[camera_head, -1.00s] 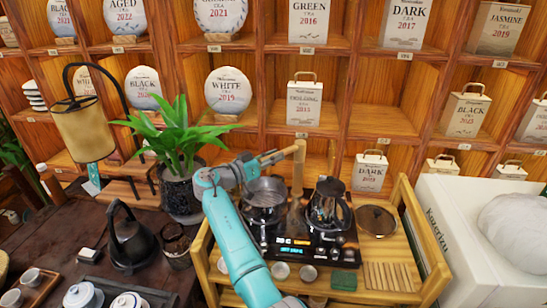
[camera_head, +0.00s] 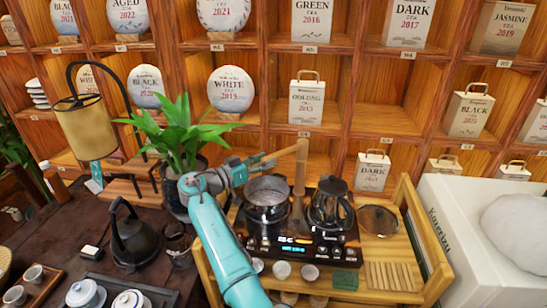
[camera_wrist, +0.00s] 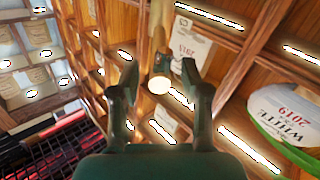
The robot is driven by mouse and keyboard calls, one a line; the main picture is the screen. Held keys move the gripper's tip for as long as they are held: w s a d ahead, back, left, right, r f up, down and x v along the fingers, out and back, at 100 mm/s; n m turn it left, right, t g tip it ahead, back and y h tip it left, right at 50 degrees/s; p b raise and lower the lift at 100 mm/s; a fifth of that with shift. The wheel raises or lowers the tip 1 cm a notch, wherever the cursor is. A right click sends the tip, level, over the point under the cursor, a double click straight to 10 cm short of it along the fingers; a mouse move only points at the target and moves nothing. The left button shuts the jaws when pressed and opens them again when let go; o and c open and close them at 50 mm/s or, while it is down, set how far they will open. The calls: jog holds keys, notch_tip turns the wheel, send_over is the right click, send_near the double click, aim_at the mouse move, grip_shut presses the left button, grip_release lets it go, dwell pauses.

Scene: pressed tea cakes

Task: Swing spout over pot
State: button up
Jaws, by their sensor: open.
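The wooden spout (camera_head: 284,152) juts left from the top of a wooden post (camera_head: 299,178) in the head view. In the wrist view, the spout (camera_wrist: 159,40) points toward me, and its pale round end lies between my two fingers. My gripper (camera_wrist: 159,68) is open. In the head view it is at the spout's left end, above and behind the pot. Whether a finger touches the spout I cannot tell.
A glass kettle (camera_head: 330,205) stands right of the post on the stove (camera_head: 300,248). A potted plant (camera_head: 180,135) is close to my arm on the left. Tea shelves (camera_head: 375,118) stand behind. A wooden cart (camera_head: 418,235) carries the stove.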

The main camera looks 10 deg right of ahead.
jog(key=v, duration=0.7)
jog(key=shift+s+a, duration=0.1)
